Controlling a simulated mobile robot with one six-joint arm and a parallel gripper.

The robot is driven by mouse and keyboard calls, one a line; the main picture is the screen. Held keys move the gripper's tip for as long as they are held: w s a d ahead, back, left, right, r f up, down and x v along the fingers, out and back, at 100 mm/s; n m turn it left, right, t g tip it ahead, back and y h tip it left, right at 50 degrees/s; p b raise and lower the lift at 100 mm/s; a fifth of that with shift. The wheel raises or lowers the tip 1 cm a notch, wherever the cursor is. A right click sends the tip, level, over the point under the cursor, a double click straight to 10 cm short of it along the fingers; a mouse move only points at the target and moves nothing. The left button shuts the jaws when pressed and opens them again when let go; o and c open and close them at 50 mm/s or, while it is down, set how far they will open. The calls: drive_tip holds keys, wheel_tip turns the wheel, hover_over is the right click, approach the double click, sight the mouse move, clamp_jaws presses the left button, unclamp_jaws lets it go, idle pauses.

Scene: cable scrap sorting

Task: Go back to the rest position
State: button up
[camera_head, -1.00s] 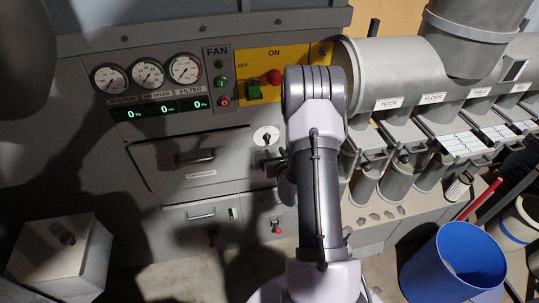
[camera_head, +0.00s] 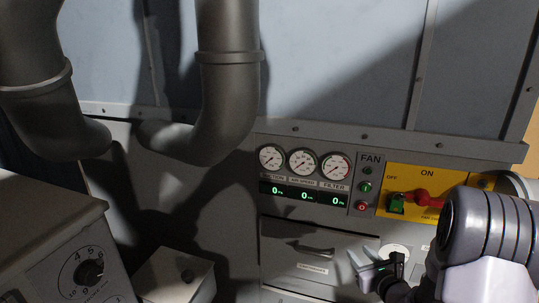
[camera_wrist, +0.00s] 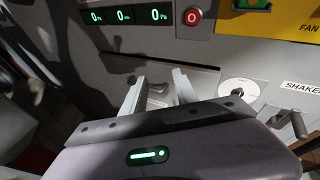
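My gripper (camera_head: 373,262) is at the lower right of the head view, in front of the grey cabinet panel. In the wrist view my gripper (camera_wrist: 160,88) shows two pale fingers standing apart with nothing between them. Behind them is a drawer front with a recessed handle (camera_head: 312,248). My arm fills the lower right corner of the head view and hides part of the panel.
The panel carries three gauges (camera_head: 303,162), green zero readouts, a FAN button column (camera_head: 366,187) and a yellow switch plate (camera_head: 440,181) with a red handle. Large grey ducts (camera_head: 228,90) hang at upper left. A dial box (camera_head: 60,262) and a grey box (camera_head: 175,275) stand at lower left.

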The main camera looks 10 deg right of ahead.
drive_tip(key=s+a+r+n+g+y+b, duration=0.25)
drive_tip(key=a+n, duration=0.25)
drive_tip(key=a, duration=0.4)
drive_tip(key=s+a+r+n+g+y+b, duration=0.1)
drive_tip(key=s+a+r+n+y+b, duration=0.15)
drive_tip(key=a+n+y, duration=0.4)
drive_tip(key=s+a+r+n+g+b, duration=0.1)
drive_tip(key=s+a+n+g, duration=0.15)
drive_tip(key=a, duration=0.85)
drive_tip(key=s+a+f+n+g+h+b, duration=0.1)
drive_tip(key=s+a+f+n+g+b, duration=0.15)
drive_tip(key=s+n, duration=0.35)
drive_tip(key=s+a+f+n+g+h+b, duration=0.1)
drive_tip(key=s+a+f+n+g+b, duration=0.2)
drive_tip(key=s, duration=0.5)
drive_tip(key=s+d+f+n+t+h+b, duration=0.1)
drive_tip(key=s+d+n+t+h+b, duration=0.1)
drive_tip(key=s+d+n, duration=0.4)
drive_tip(key=s+n+h+b, duration=0.1)
drive_tip(key=h, duration=0.1)
drive_tip(key=shift+h, duration=0.4)
drive_tip(key=shift+s+t, duration=0.1)
drive_tip(key=shift+t, duration=0.15)
